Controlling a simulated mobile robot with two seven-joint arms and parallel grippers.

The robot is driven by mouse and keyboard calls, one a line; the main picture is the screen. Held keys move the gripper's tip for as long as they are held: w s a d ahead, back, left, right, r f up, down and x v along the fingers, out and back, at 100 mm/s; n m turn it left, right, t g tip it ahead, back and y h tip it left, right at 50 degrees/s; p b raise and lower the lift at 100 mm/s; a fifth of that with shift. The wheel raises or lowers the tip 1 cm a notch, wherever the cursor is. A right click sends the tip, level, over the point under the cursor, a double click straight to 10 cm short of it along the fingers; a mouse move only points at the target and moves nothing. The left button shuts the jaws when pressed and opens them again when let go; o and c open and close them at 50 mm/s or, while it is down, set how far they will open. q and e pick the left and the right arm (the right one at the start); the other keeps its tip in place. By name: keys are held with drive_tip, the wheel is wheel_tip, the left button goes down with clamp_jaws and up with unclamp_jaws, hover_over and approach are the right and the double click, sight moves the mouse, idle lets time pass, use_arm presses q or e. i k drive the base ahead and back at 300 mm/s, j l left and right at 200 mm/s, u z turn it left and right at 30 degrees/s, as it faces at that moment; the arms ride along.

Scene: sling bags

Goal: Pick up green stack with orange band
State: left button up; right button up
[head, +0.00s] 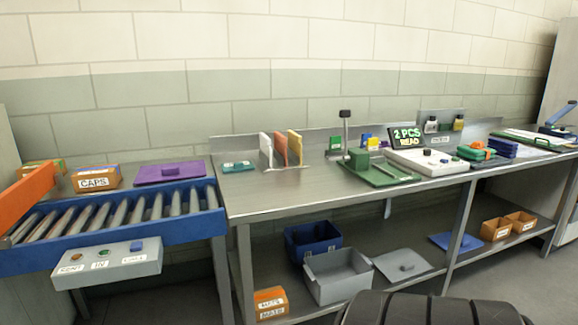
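A green stack with an orange band (477,153) sits on the steel workbench (260,193), right of centre in the head view. The orange part shows on its upper side. A dark blue stack (503,148) stands close to its right. The white board (432,163) with small knobs lies just to its left. Neither of my grippers shows in the head view.
A green tray with a green block (360,160) and upright panels (281,150) stand further left. A sign (407,137) is behind the white board. A roller conveyor (110,222) is at left. Bins (338,275) and a grey lid (402,265) lie on the lower shelf.

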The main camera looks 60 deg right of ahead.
sight(476, 152)
drive_tip(key=z, duration=3.3)
